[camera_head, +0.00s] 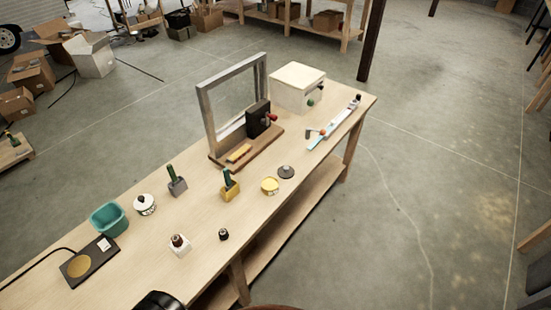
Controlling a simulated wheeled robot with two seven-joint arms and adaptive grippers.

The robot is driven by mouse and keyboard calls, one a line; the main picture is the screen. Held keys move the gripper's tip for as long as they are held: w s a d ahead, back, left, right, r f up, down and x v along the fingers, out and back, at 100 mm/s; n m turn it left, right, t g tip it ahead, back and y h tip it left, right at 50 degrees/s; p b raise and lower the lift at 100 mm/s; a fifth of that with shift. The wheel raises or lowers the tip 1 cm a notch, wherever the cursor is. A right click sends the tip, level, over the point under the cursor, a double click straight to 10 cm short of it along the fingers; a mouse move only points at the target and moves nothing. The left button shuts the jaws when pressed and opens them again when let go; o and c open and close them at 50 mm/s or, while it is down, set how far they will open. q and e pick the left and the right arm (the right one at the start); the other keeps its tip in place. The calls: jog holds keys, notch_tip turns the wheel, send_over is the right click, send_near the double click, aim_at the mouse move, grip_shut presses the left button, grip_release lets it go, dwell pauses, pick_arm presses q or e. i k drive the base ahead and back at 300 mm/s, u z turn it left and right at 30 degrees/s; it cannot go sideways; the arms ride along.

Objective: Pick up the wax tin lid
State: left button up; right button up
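A small round grey lid-like disc with a raised dark centre (286,172) lies on the workbench near its right-hand edge. I take it for the wax tin lid. Just to its lower left stands a small round yellow-and-white tin (269,186), apart from it. Neither of my grippers can be made out. A dark rounded shape at the bottom edge may be part of my own body. Nothing is touching the grey disc.
The wooden workbench (130,265) also bears a yellow block with a green handle (230,189), a small black knob-like piece (223,234), a white bottle (180,246), a teal tub (108,219), a framed stand (205,110) and a white box (298,87).

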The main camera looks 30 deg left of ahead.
aim_at(284, 171)
jog(key=u, duration=0.7)
jog(key=i, duration=0.85)
jog(key=u, duration=1.05)
